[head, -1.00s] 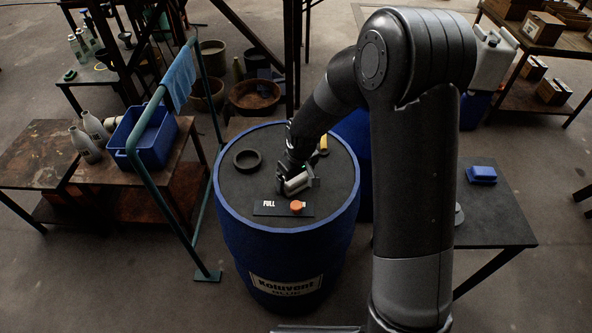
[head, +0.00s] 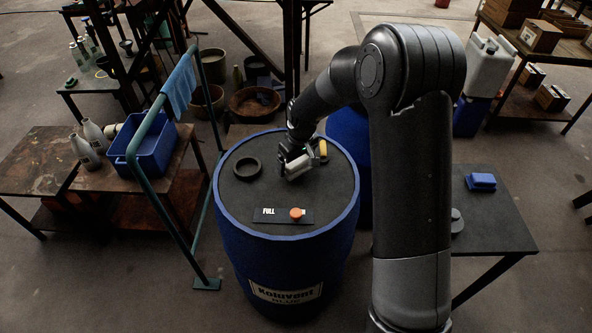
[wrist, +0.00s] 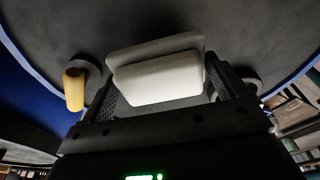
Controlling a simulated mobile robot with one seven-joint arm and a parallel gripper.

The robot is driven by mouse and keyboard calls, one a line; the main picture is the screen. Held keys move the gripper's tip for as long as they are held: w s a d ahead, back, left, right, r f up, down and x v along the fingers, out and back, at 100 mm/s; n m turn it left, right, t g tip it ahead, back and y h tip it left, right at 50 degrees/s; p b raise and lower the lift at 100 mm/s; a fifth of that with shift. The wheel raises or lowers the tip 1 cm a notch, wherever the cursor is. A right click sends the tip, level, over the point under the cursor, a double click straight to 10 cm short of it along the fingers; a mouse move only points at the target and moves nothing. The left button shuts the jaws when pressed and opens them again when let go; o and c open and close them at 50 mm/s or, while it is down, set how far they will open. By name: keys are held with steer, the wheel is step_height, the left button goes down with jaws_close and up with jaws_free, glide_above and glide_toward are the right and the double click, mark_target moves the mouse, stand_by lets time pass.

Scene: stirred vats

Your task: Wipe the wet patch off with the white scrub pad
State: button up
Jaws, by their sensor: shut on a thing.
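The white scrub pad (wrist: 158,78) is held between the two fingers of my gripper (wrist: 165,90) in the wrist view. It looks like a pale block with a greyer layer behind it. In the head view the pad (head: 301,166) and my gripper (head: 292,163) are over the dark top of the blue drum (head: 290,235), toward its back half. I cannot tell whether the pad touches the surface. No wet patch can be made out on the drum top; the pad and gripper may hide part of it.
On the drum top are a dark ring (head: 247,168), a yellow cylinder (head: 323,150) close to my gripper, and a FULL label (head: 268,212) with an orange cap (head: 296,213). A green rail (head: 160,180) stands left; a table with a blue block (head: 481,182) stands right.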

steer(key=shift+r, duration=2.7)
